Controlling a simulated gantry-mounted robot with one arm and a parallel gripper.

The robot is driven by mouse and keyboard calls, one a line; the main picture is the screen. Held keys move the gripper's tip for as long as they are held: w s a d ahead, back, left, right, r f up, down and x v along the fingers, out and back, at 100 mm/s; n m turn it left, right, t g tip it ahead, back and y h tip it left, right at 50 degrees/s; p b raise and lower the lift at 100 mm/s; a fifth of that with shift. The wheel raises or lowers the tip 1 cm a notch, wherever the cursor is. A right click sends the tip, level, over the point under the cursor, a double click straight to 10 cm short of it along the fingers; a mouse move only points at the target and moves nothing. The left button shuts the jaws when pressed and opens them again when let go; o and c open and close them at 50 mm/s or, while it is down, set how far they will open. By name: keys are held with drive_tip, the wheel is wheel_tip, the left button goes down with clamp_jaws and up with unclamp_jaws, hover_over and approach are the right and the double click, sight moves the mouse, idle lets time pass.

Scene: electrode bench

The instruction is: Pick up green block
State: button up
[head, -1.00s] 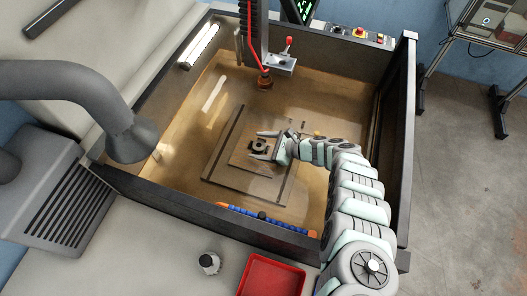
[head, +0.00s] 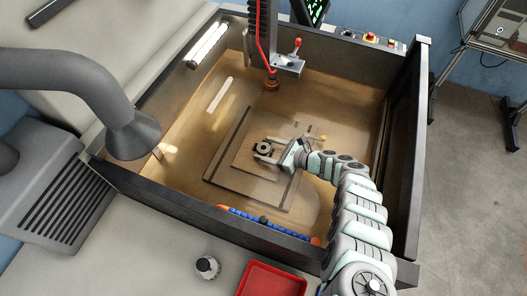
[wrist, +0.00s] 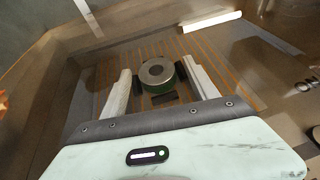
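No plain green block shows. A short round piece with a grey metal ring top and a dark green side (wrist: 157,75) sits on the striped plate in the wrist view. It is a small dark ring in the head view (head: 264,147), on the flat board in the tank. My gripper (head: 262,150) is over the board with its two pale fingers apart, one on each side of the round piece. In the wrist view my gripper (wrist: 160,82) shows gaps beside the piece, so the fingers look open. Whether a fingertip touches it cannot be told.
The tank's dark wall (head: 215,213) surrounds the board (head: 240,180). A red-cabled tool (head: 272,82) hangs behind.

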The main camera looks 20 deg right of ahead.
clamp_jaws()
idle(0.5)
